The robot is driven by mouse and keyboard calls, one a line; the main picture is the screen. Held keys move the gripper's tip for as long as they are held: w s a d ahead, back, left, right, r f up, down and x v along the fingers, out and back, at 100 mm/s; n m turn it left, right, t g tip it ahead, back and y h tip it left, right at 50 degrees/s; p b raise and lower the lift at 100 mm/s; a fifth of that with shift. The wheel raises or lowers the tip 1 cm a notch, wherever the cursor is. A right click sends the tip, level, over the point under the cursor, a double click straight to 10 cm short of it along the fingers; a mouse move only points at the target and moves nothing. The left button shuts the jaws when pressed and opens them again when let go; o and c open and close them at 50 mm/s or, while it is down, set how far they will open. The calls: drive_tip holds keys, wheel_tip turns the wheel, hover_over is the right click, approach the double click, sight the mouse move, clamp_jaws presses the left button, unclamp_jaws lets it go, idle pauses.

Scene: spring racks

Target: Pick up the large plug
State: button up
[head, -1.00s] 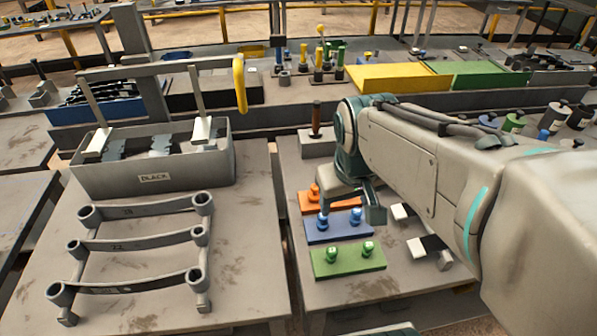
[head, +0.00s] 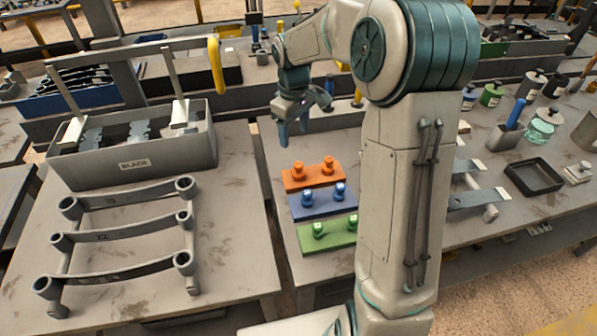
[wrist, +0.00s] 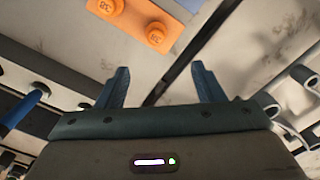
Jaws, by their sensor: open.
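Two orange plugs (head: 328,166) stand on an orange board (head: 312,181) on the middle table. Two blue plugs (head: 339,190) stand on a blue board (head: 321,205), and two green plugs (head: 319,229) on a green board (head: 327,240) in front. I cannot tell which plug is the large one. My gripper (head: 304,123) is open and empty, above and behind the orange board, apart from it. In the wrist view my gripper (wrist: 160,82) has its two fingers spread. The orange board (wrist: 131,14) lies beyond them at the top, with its marked plugs (wrist: 156,38).
On the left table stand a grey bin (head: 138,160) labelled BLACK and a rack of curved strips (head: 130,230) on posts. To the right are a black tray (head: 533,178) and several canisters (head: 490,95). My arm hides part of the middle table.

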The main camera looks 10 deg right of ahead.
sight(298, 164)
wheel_tip(298, 164, down, 8)
drive_tip(key=shift+p, duration=0.35)
drive_tip(key=f, duration=0.2)
drive_tip(key=d+f+p, duration=0.1)
drive_tip(key=f, duration=0.1)
drive_tip(key=shift+f, duration=0.7)
drive_tip(key=shift+c, duration=0.3)
drive_tip(key=c, duration=0.9)
